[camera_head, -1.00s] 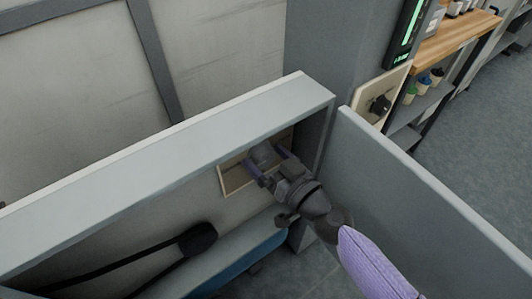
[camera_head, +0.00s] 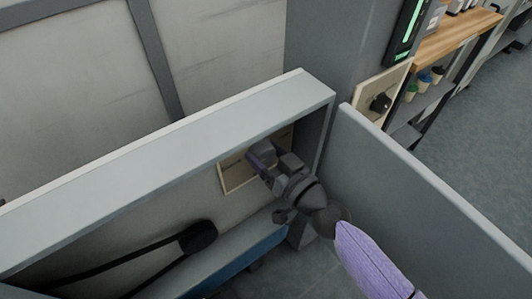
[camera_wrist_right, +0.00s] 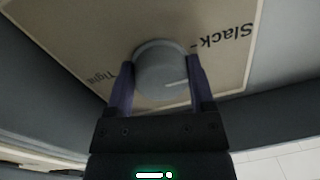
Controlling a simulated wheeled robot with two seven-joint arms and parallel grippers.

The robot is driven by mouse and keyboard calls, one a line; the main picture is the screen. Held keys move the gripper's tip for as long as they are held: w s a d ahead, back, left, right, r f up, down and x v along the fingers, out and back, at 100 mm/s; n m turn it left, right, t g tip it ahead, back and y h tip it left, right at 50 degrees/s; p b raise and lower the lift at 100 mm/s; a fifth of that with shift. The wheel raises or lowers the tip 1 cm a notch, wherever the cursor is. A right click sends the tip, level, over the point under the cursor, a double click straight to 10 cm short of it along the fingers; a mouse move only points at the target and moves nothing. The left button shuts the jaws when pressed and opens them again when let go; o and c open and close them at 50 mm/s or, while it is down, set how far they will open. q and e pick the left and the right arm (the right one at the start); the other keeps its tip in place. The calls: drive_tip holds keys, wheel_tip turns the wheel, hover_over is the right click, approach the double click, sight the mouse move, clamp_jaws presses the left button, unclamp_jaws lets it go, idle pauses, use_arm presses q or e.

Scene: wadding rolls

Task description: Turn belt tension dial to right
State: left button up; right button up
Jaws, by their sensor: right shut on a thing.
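The belt tension dial (camera_wrist_right: 160,66) is a round grey knob with a pale pointer line, on a beige panel marked "Slack" and "Tight" in the right wrist view. The lettering appears upside down there, and the pointer line lies toward the "Slack" side. My right gripper (camera_wrist_right: 158,82) is shut on the dial, with one purple finger on each side. In the head view my right gripper (camera_head: 262,155) reaches into the open grey cabinet and hides the dial. The beige panel (camera_head: 232,180) shows beside it. My left gripper is not in view.
The cabinet's top edge (camera_head: 180,128) and open door (camera_head: 430,190) flank my right arm. A black belt on a roller (camera_head: 199,237) lies at lower left inside. Another black knob (camera_head: 380,103) sits on a panel outside, near a shelf.

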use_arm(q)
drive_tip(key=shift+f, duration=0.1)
use_arm(e)
drive_tip(key=m+b, duration=0.1)
drive_tip(key=m, duration=0.6)
drive_tip(key=shift+b, duration=0.35)
drive_tip(key=shift+m, duration=1)
drive_tip(key=m, duration=0.2)
drive_tip(key=shift+a+m+t, duration=0.1)
drive_tip(key=shift+m+t, duration=0.2)
drive_tip(key=shift+m, duration=0.1)
drive_tip(key=m, duration=0.3)
drive_tip(key=shift+m, duration=1.2)
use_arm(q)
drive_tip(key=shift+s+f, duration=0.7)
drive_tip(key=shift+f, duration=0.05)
use_arm(e)
drive_tip(key=shift+m, duration=0.6)
